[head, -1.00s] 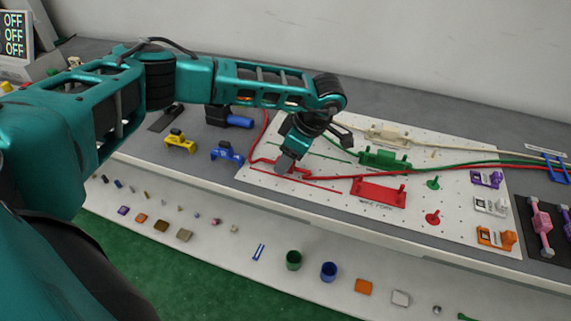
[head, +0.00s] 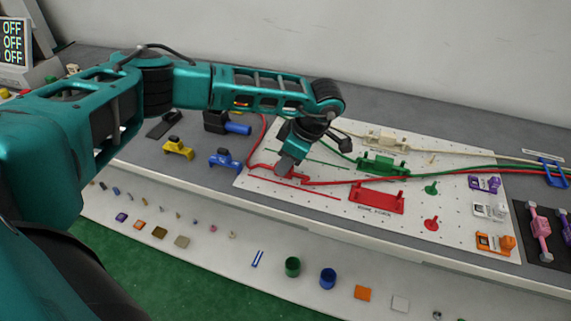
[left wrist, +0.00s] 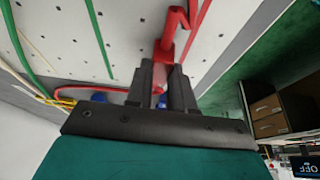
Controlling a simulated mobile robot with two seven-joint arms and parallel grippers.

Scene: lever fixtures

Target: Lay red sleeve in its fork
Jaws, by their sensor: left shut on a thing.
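My left gripper (head: 286,168) is shut on the red sleeve (head: 298,177), low over the left part of the white pegboard. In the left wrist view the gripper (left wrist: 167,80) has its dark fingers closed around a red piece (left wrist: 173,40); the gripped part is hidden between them. A red cable runs off both sides of the sleeve. The red fork (head: 376,199) stands on the board to the right of the gripper, apart from it and empty. My right gripper is not in view.
A green fork (head: 382,164) and a cream fork (head: 385,139), with their cables, sit farther back. A red peg (head: 431,224) and a green peg (head: 431,188) stand right of the red fork. Yellow (head: 178,150) and blue (head: 226,159) fixtures stand left of the board.

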